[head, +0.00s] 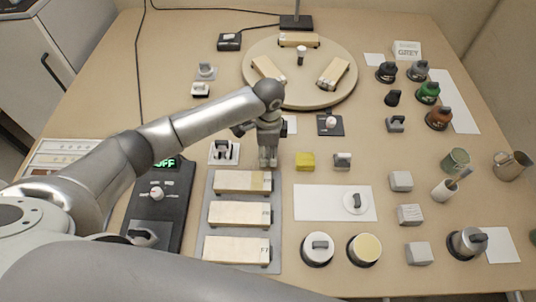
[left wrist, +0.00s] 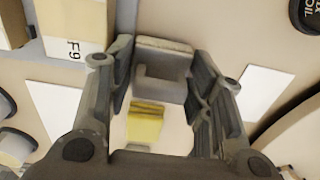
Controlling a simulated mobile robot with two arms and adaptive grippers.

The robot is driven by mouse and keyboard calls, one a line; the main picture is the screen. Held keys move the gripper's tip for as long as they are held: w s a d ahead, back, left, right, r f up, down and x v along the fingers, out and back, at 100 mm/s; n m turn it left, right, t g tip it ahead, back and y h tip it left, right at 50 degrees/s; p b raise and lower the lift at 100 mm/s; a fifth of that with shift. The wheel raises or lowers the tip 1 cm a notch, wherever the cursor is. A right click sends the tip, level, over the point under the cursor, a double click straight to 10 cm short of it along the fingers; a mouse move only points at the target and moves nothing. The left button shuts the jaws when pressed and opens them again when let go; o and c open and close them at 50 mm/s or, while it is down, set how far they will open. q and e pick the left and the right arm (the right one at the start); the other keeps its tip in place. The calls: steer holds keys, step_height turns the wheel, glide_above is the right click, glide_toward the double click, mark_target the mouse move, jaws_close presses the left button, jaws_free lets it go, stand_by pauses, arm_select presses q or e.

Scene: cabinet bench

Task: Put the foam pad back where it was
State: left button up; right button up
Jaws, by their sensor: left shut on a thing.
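My left gripper (head: 268,160) points down just beyond the grey tray (head: 275,235), behind its farthest wooden block. In the left wrist view my left gripper (left wrist: 163,78) is shut on a grey piece (left wrist: 163,88) with a notched body and a pale padded edge. This looks like the foam pad, but I cannot be sure. In the head view the fingers mostly hide it. A yellow block (head: 305,162) stands on the table just right of the gripper; it also shows in the left wrist view (left wrist: 145,122). My right gripper is out of view.
The tray holds three wooden blocks (head: 240,215). A black control box (head: 160,205) is left of it. A small grey block (head: 342,161) and a white sheet (head: 318,205) lie to the right. A round turntable (head: 285,95) is behind.

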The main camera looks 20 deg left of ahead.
mark_target(268, 148)
arm_select(q)
steer(key=shift+f, duration=1.1)
steer(key=shift+s, duration=0.1)
steer(key=shift+f, duration=0.15)
steer(key=o, duration=0.6)
steer(key=shift+o, duration=0.2)
step_height(268, 148, up, 12)
steer(key=shift+r, duration=0.2)
